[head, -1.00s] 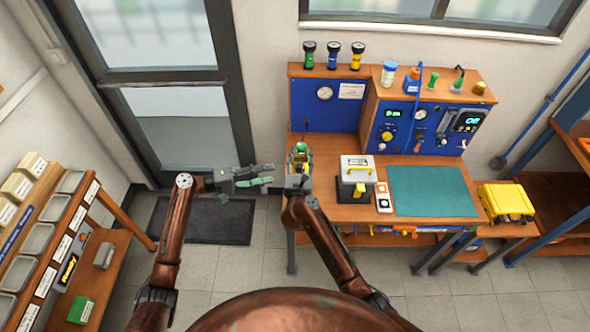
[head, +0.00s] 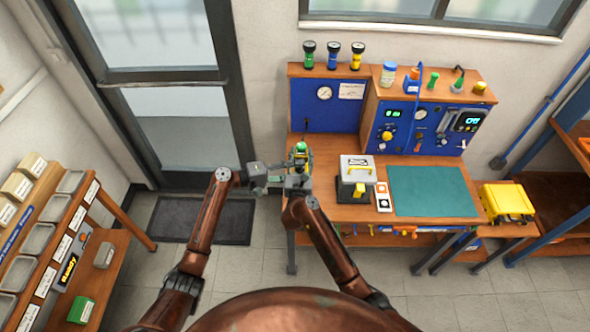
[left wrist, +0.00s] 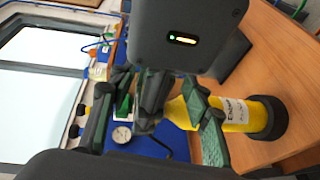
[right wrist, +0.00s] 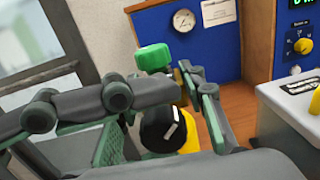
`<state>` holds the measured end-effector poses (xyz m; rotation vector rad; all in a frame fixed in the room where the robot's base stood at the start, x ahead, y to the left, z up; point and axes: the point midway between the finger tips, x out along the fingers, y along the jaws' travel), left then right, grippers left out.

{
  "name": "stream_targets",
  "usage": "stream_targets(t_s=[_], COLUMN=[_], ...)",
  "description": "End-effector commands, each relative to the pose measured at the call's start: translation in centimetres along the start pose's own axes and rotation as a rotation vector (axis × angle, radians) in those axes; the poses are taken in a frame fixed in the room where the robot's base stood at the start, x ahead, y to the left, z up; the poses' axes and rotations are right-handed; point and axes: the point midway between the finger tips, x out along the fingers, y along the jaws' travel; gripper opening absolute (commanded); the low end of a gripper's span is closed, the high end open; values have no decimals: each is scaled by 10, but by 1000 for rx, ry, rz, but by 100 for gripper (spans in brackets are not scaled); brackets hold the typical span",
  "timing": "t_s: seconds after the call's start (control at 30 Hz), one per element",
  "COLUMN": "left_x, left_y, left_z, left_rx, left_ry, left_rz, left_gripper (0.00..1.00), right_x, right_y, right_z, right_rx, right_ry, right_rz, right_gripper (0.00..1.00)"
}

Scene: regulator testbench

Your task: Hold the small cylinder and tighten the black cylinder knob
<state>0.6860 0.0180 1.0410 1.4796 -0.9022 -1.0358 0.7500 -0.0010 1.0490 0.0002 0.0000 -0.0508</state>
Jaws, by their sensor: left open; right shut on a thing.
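A yellow cylinder (left wrist: 235,113) with a white label and black base (left wrist: 268,117) stands on the wooden bench, sideways in the left wrist view. A green cap (head: 301,147) shows above it in the head view and in the right wrist view (right wrist: 152,58). My right gripper (head: 299,181) is shut on the yellow cylinder. A black knob with a white mark (right wrist: 163,131) shows between its fingers in the right wrist view. My left gripper (head: 270,178) is open, close to the left of my right gripper. Its fingers hide part of the cylinder's upper end; whether they touch it I cannot tell.
A grey and yellow case (head: 356,178) and a teal mat (head: 432,191) lie to the right on the bench. A blue panel with a gauge (head: 325,93) rises behind. A shelf of trays (head: 50,215) stands at far left. The grippers crowd each other at the bench's left edge.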

Motion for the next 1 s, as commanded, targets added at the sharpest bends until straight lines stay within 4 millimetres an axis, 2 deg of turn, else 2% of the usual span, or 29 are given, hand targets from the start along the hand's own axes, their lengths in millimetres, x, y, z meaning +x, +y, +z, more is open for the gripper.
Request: stream_targets(t_s=[0.07, 0.63, 1.0], left_x=[0, -1, 0], left_y=[0, 0, 2], left_z=[0, 0, 1], left_rx=[0, 0, 53], left_ry=[0, 0, -2], left_rz=[0, 0, -123], left_gripper=[42, 3, 2], right_x=[0, 0, 0], right_y=[0, 0, 0], right_z=[0, 0, 0], right_rx=[0, 0, 0], right_ry=[1, 1, 1], right_rz=[0, 0, 0], right_gripper=[0, 0, 0])
